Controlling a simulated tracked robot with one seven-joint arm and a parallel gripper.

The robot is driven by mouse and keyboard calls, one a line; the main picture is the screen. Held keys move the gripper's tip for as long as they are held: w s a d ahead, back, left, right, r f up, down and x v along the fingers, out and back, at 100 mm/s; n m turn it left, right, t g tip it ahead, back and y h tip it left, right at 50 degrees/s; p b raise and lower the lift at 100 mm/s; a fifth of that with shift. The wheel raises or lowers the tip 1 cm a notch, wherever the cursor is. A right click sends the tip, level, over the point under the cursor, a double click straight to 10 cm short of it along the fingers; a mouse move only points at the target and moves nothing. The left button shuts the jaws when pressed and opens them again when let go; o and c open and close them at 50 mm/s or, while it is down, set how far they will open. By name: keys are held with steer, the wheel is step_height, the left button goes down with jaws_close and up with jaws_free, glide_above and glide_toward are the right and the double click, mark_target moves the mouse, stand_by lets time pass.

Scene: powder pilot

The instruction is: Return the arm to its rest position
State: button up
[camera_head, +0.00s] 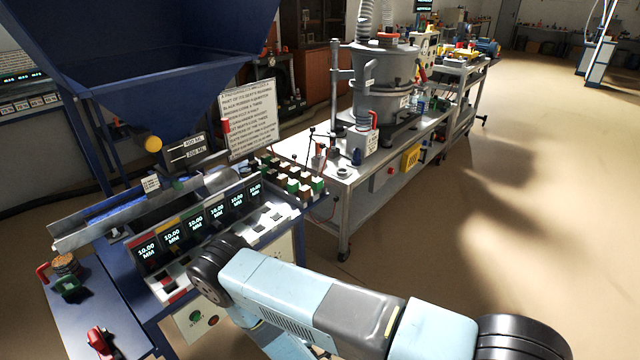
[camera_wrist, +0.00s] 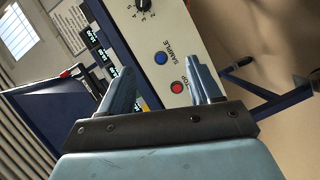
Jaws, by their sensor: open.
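My arm (camera_head: 320,300) stretches across the lower part of the head view, in front of the blue machine. My gripper shows in the wrist view (camera_wrist: 158,92), with its two fingers apart and nothing between them. Beyond the fingers is a pale control panel (camera_wrist: 178,25) with a blue SAMPLE button (camera_wrist: 161,58), a red button (camera_wrist: 177,87) and a black dial (camera_wrist: 143,4). The fingers appear apart from the panel. In the head view the gripper is hidden behind or below the arm.
A row of displays (camera_head: 196,224) reading 10.00 MM stands close behind my arm. A blue hopper (camera_head: 160,70) rises at the upper left. A blue side table (camera_head: 85,310) holds a red-handled item (camera_head: 100,340). A metal bench (camera_head: 345,185) stands behind. The floor at right (camera_head: 530,190) is clear.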

steer(key=w+a+r+m+g+h, duration=0.3)
steer(key=w+r+m, duration=0.5)
steer(key=w+r, duration=0.9)
steer(key=w+d+r+m+h, duration=0.1)
steer(key=d+r+m, duration=0.15)
steer(key=r, duration=0.55)
steer(key=w+d+r+m+g, duration=0.1)
steer(key=w+d+r, duration=0.15)
steer(key=r, duration=0.55)
steer(key=d+r+m+h, duration=0.1)
steer(key=d+r, duration=0.3)
steer(key=r, duration=0.3)
steer(key=s+d+r+m+g, duration=0.1)
steer(key=s+d+r+m, duration=0.1)
steer(key=s+d+r, duration=0.55)
steer(key=s+d+r+m+g, duration=0.2)
steer(key=s+d+r, duration=0.2)
steer(key=d+r, duration=0.65)
steer(key=s+d+r+m+h, duration=0.1)
steer(key=s+d+r, duration=0.2)
steer(key=s, duration=0.4)
steer(key=s+d+r+m+g, duration=0.1)
steer(key=s+d+r, duration=0.2)
steer(key=s, duration=0.5)
steer(key=s+d+r+m+h, duration=0.1)
steer(key=s+d+r, duration=0.2)
steer(key=s, duration=0.4)
steer(key=shift+s+r+g+h, duration=0.2)
steer(key=shift+s+g+h, duration=0.1)
steer(key=shift+s+g, duration=0.1)
